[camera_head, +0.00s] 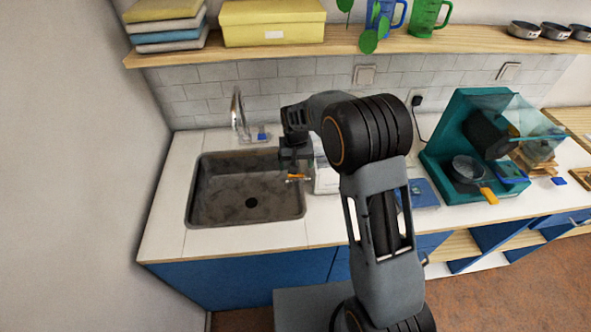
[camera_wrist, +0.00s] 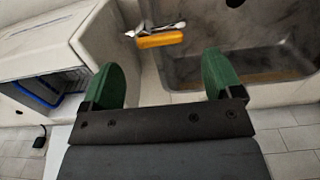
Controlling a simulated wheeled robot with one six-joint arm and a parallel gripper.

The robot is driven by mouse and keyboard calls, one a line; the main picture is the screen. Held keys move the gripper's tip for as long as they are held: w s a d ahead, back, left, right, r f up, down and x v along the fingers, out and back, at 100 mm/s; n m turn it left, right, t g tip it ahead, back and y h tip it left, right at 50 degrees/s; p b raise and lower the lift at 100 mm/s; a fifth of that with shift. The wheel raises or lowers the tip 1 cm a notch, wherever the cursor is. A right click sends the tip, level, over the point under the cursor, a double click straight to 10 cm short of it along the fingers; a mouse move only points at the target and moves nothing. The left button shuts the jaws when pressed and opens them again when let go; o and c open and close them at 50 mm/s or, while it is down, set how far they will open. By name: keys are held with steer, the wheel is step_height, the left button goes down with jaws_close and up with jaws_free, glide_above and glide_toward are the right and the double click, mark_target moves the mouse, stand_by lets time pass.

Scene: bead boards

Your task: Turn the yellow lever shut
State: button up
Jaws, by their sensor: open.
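A yellow-orange handle with a grey metal part (camera_wrist: 160,39) shows in the wrist view at the sink's rim, ahead of my fingertips; I take it to be the lever. It also shows in the head view as a small orange bar (camera_head: 296,178) at the sink's right edge, just below my gripper (camera_head: 291,163). In the wrist view my gripper (camera_wrist: 166,78) is open, its two green fingers wide apart with nothing between them. The handle is apart from both fingers. How far it is turned I cannot tell.
The dark sink (camera_head: 200,215) lies left of my arm, with a faucet (camera_head: 238,115) behind. A white box (camera_head: 325,178) stands close right of my gripper, partly hidden by my arm. A teal machine (camera_head: 436,160) stands farther right. A shelf (camera_head: 300,47) runs above.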

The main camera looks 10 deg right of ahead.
steer(key=shift+f+p, duration=0.35)
steer(key=shift+f, duration=1.85)
steer(key=c, duration=0.9)
